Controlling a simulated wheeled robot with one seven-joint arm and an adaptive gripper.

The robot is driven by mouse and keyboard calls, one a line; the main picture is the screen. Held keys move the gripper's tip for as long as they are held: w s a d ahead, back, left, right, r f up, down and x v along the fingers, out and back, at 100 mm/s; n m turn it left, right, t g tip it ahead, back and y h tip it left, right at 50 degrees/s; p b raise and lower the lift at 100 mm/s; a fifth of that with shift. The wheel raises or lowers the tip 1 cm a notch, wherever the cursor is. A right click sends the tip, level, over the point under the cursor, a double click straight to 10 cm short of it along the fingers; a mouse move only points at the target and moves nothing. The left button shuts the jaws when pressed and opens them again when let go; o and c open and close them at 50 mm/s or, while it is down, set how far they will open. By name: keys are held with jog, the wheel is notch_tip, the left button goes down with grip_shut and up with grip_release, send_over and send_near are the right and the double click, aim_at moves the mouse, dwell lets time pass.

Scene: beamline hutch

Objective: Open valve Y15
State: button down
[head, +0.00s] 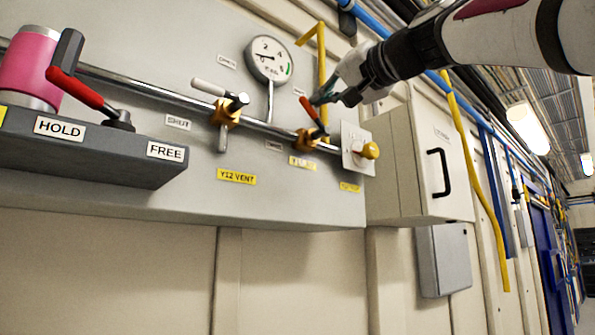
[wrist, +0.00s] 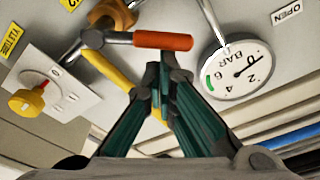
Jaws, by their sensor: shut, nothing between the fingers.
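A valve with a red-orange lever (head: 309,110) and a brass body sits on the pipe across the grey panel. A small yellow label (head: 302,162) is below it, too small to read, so I cannot confirm it as Y15. In the wrist view the red-orange lever (wrist: 163,41) lies roughly level across the picture, just beyond my fingertips. My gripper (head: 324,98) is shut and empty, close beside the lever's end. Its green fingers (wrist: 165,68) come together in the wrist view. I cannot tell whether they touch the lever.
A white-handled valve (head: 209,87) labelled Y12 VENT is to the left. A gauge (head: 268,60) stands above the pipe. A yellow knob (head: 370,150) on a white plate is right of the red-levered valve. A cabinet (head: 430,165) and yellow pipe (head: 321,65) are close by.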

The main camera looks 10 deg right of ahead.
jog(key=n+b, duration=0.1)
jog(key=s+a+f+n+b, duration=0.1)
jog(key=n, duration=0.1)
jog(key=n+y+b, duration=0.1)
jog(key=n+b, duration=0.1)
jog(key=shift+s+a+f, duration=0.15)
jog(key=shift+a+f, duration=0.05)
jog(key=shift+a, duration=0.2)
jog(key=shift+d, duration=0.1)
jog(key=v, duration=1.1)
jog(key=shift+s+d, duration=0.2)
jog(key=shift+s, duration=0.15)
